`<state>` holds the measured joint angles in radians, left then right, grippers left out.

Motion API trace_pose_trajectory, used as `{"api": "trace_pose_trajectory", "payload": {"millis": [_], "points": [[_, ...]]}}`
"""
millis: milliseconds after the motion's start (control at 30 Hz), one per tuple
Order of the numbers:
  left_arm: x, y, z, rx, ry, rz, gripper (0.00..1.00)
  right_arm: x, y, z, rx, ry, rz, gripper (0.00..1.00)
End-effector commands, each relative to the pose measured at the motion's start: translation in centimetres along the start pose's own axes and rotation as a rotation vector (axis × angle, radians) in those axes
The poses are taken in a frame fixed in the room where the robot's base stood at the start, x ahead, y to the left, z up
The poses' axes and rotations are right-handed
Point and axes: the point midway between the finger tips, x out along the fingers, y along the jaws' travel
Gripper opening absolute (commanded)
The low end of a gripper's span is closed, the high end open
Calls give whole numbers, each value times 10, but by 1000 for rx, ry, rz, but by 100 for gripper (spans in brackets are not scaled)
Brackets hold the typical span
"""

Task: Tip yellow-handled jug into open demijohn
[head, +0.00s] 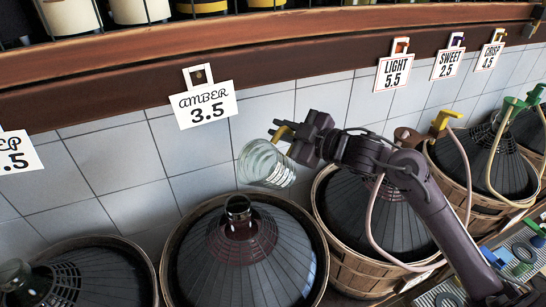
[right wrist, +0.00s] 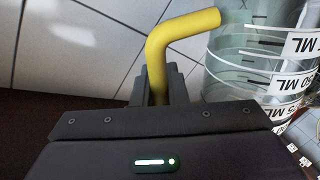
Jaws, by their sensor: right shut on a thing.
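The jug (head: 264,165) is clear glass, looks empty, and is held tilted in the air in the head view. Its marked side (right wrist: 262,65) and yellow handle (right wrist: 160,52) show in the right wrist view. My right gripper (head: 296,138) is shut on the handle, to the right of and above the jug. A demijohn (head: 237,255) with an open dark neck (head: 237,207) stands in a round basket below and slightly left of the jug. The jug is apart from the neck. My left gripper is not in view.
Another basketed demijohn (head: 85,280) with a glass neck (head: 14,272) is at lower left. More stand at right, some with hoses and a yellow tap (head: 447,119). The AMBER sign (head: 204,105) hangs from a wooden shelf (head: 300,50) above.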

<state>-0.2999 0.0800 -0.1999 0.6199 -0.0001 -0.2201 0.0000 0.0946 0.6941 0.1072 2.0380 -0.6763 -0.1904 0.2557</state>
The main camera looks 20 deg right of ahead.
Motion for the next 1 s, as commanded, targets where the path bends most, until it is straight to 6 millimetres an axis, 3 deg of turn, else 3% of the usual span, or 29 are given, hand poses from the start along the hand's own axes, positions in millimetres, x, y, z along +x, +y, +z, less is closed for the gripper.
{"api": "trace_pose_trajectory", "payload": {"millis": [333, 700, 1000], "points": [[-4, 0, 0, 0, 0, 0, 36, -1, 2, 1, 37, 10, 2, 0], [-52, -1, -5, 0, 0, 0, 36, -4, 20, -8, 335, 68, 1, 0], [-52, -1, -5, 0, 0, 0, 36, -4, 18, -4, 373, 77, 0, 0]]}}
